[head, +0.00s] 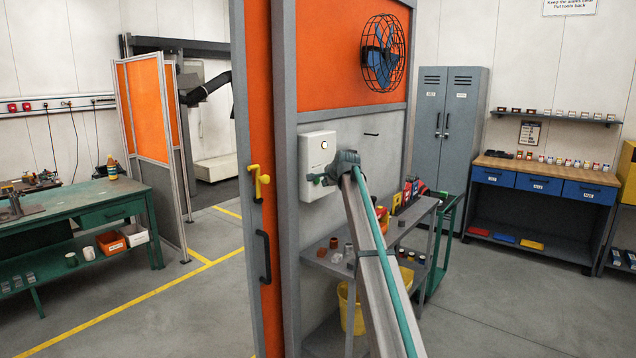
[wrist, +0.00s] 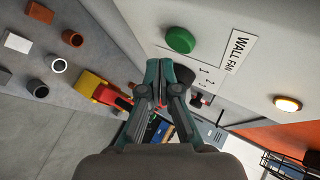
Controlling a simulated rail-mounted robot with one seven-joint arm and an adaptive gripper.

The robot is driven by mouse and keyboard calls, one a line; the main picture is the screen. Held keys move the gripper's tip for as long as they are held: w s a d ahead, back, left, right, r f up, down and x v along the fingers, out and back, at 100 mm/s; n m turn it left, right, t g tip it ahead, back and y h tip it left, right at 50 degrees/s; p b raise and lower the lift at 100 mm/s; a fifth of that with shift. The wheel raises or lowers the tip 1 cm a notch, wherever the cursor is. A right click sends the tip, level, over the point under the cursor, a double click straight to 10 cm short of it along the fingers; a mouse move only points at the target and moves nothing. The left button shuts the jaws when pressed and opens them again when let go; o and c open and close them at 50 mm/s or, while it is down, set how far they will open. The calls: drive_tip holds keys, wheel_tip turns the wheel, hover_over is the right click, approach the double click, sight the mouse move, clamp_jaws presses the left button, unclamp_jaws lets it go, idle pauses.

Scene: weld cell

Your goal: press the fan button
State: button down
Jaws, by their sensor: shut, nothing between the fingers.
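In the wrist view a round green button (wrist: 180,40) sits on the box beside the printed label WALL FAN (wrist: 237,50). A dark selector knob (wrist: 197,101) by small numbers is partly hidden behind my fingers. An amber lamp (wrist: 288,104) on the box glows. My gripper (wrist: 166,66) is shut and empty, its fingertips just below the green button in the picture; no contact shows. In the head view my gripper (head: 325,179) is at the box's lower part.
A grey shelf cart (head: 415,222) with small parts stands below and right of the box. A yellow door latch (head: 259,182) and a black handle (head: 264,257) stick out on the left.

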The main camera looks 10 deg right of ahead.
drive_tip(key=s+d, duration=0.3)
drive_tip(key=d, duration=0.1)
drive_tip(key=shift+s, duration=0.35)
